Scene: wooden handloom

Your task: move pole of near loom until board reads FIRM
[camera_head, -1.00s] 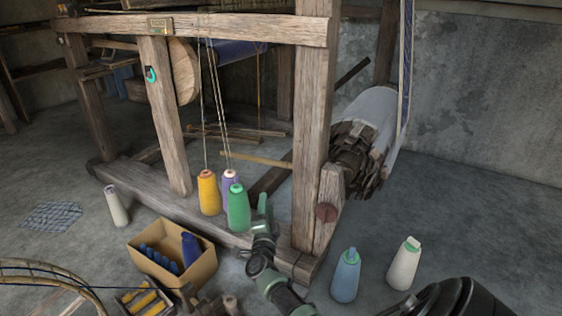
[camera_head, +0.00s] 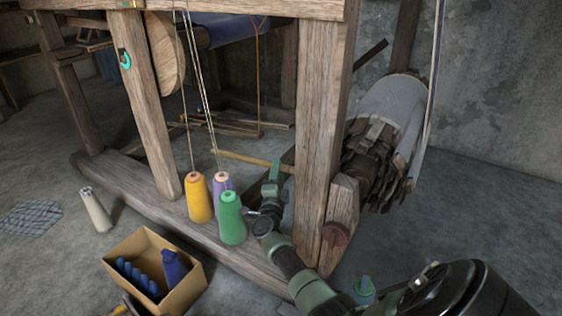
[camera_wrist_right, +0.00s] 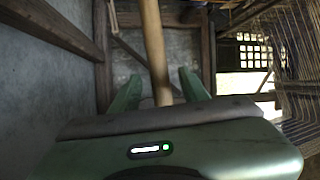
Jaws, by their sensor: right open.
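The pole (camera_head: 232,157) of the near loom is a pale round wooden stick jutting out to the left from behind the front post. My right gripper (camera_head: 273,172) is at the pole, close to the post. In the right wrist view the pole (camera_wrist_right: 152,40) runs down between the two green fingers of my open right gripper (camera_wrist_right: 158,88), with a gap on both sides. The wooden near loom (camera_head: 321,130) fills the middle of the head view. No board with readable text shows. My left gripper is out of view.
Yellow (camera_head: 199,199), purple and green (camera_head: 232,220) thread cones stand on the loom's bottom beam, left of my right arm. A cardboard box (camera_head: 185,293) with blue spools is on the floor. A cloth roll (camera_head: 392,108) is right of the post.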

